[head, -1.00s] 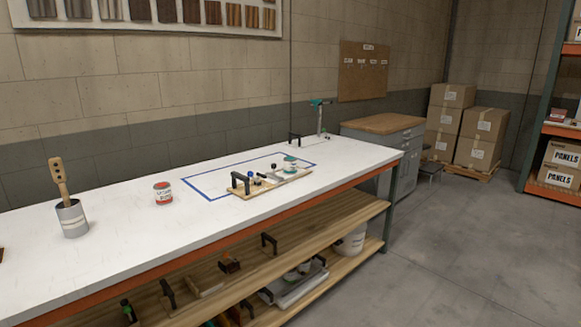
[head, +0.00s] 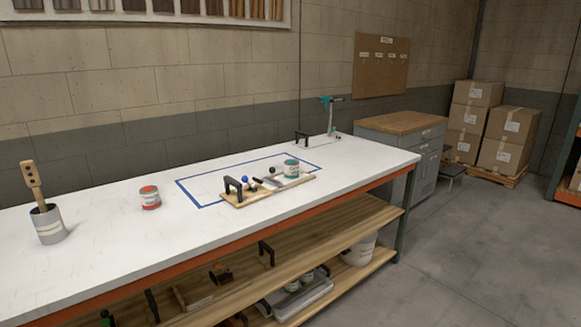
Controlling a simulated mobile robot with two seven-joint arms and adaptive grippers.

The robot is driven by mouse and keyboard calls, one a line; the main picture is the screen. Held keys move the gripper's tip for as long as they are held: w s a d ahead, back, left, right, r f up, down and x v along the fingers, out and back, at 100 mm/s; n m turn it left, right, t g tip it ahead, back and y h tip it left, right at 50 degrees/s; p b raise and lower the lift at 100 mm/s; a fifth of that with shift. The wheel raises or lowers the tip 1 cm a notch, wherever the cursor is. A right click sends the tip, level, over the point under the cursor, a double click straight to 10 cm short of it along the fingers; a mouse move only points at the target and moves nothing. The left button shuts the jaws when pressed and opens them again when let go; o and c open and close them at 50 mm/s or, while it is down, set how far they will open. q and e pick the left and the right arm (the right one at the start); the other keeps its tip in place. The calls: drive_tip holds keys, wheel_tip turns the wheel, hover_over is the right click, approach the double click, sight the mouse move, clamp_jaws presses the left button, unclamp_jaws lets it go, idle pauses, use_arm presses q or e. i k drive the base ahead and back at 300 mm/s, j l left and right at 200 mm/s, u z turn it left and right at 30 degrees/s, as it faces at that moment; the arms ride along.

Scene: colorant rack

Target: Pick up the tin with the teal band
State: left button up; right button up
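The tin with the teal band (head: 291,168) stands upright at the right end of a wooden board (head: 262,194) on the white workbench. The board also carries a black handle (head: 233,187) and small parts with dark and blue knobs. The board lies partly within a blue outlined rectangle (head: 196,203). A similar tin with a red band (head: 150,198) stands apart on the bench to the left. Neither of my grippers shows in the head view.
A grey pot with a wooden paddle (head: 48,223) stands at the bench's left. A stand with a teal top (head: 331,114) is at the far right end. Shelves under the bench hold trays and a white bucket (head: 359,250). The floor at right (head: 470,260) is clear.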

sight(292, 166)
drive_tip(key=i+l+u, duration=0.1)
drive_tip(key=i+l, duration=0.15)
drive_tip(key=i+l+u, duration=0.1)
drive_tip(key=i+l, duration=0.15)
drive_tip(key=l, duration=0.15)
drive_tip(key=i+l, duration=0.25)
drive_tip(key=l, duration=0.15)
drive_tip(key=i+l+u, duration=0.15)
drive_tip(key=l, duration=0.2)
drive_tip(key=i+l+u, duration=0.1)
drive_tip(key=i+l, duration=0.15)
drive_tip(key=l, duration=0.15)
